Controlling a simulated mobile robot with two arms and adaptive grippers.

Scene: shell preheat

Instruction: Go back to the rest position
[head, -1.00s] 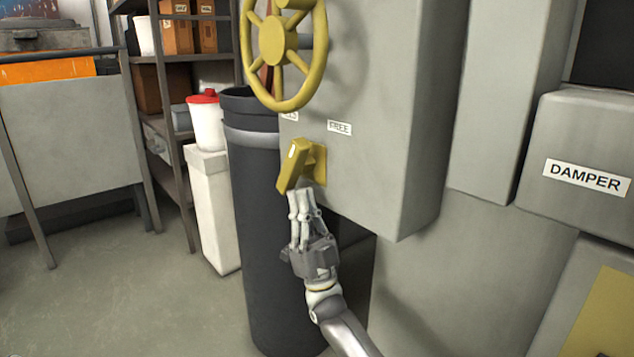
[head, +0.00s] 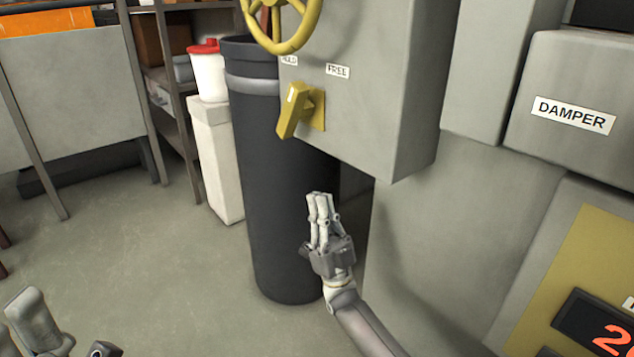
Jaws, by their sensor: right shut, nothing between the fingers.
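My right gripper (head: 320,197) is shut and empty in the head view. It stands in front of the dark cylinder, below and apart from the yellow lever. The yellow lever (head: 295,112) sits on the grey cabinet (head: 385,90), under the labels HOLD (head: 289,61) and FREE (head: 337,71), with its handle tilted down to the left. Grey parts of my own body show at the bottom left corner; the fingers of my left gripper cannot be made out there.
A yellow handwheel (head: 283,45) is above the lever. A tall dark cylinder (head: 270,190) stands behind my right gripper. A white bin (head: 215,160) with a red-lidded container (head: 208,75) is left of it. The DAMPER box (head: 570,75) is at right. Floor at left is clear.

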